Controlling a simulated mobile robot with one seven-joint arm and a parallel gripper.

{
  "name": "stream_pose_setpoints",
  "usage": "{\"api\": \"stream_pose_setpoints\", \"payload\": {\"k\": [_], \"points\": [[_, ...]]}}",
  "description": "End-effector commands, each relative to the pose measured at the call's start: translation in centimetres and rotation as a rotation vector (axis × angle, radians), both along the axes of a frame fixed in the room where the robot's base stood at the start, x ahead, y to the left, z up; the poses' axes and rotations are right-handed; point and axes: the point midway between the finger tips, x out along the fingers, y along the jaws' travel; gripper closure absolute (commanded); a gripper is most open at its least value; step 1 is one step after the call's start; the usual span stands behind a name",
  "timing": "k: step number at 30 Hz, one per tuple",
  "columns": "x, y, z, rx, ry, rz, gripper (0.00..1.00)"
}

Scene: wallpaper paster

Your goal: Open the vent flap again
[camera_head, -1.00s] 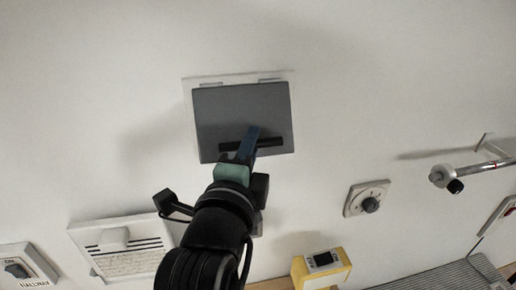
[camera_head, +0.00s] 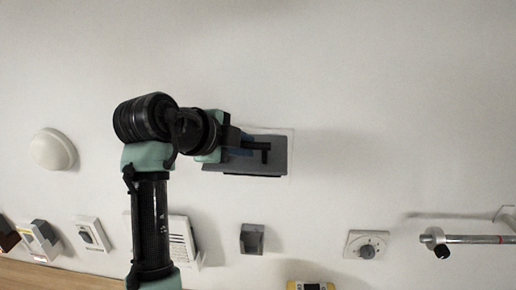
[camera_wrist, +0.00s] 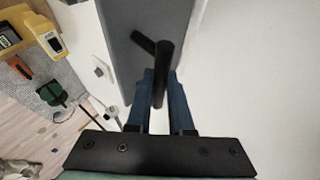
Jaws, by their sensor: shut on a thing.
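The vent flap (camera_head: 262,168) is a dark grey panel on the white wall, and it looks foreshortened, tilted out from its pale frame (camera_head: 290,138). Its black handle (camera_head: 262,146) sticks out on the near face. My gripper (camera_head: 247,145) reaches it from the left, with blue fingers shut on the handle. In the wrist view the fingers (camera_wrist: 161,95) lie on both sides of the black handle bar (camera_wrist: 162,75), with the grey flap (camera_wrist: 135,75) behind it. The opening behind the flap is hidden.
Below the flap are a small grey box (camera_head: 252,238), a dial (camera_head: 366,246) and a rail (camera_head: 470,239) at right. A white dome (camera_head: 54,149) and a switch (camera_head: 92,234) are at left. A yellow device (camera_wrist: 8,38) shows in the wrist view. The wall above is clear.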

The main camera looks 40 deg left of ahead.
Motion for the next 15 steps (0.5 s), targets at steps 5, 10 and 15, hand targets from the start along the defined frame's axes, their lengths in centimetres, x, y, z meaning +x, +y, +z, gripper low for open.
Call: {"api": "stream_pose_setpoints", "payload": {"k": [5, 10, 15], "points": [[0.47, 0.18, 1.16, -0.054, 0.078, -0.007, 1.00], [0.65, 0.35, 1.50, -0.086, 0.126, -0.006, 1.00], [0.75, 0.43, 1.63, -0.100, 0.147, -0.005, 1.00]]}}
